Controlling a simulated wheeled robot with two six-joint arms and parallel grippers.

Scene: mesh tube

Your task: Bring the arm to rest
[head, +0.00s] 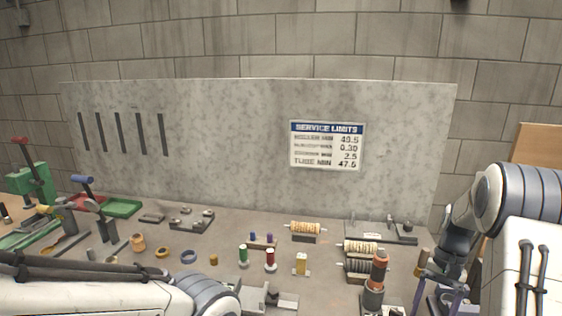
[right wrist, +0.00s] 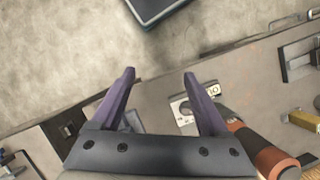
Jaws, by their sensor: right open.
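My right arm (head: 515,195) comes in from the right, with its wrist bent down over the right end of the bench. My right gripper (right wrist: 160,73) has its two purple fingers spread apart with nothing between them. It shows partly at the lower right of the head view (head: 440,298). My left arm (head: 100,294) lies across the lower left of the head view. The left gripper is not in the picture.
An orange and dark cylinder (head: 377,275) stands left of my right gripper; it is close beside a finger in the wrist view (right wrist: 262,150). Ribbed rollers (head: 360,247), small coloured cylinders (head: 270,259), rings (head: 189,257) and tools crowd the bench. A grey panel (head: 230,150) with a sign stands behind.

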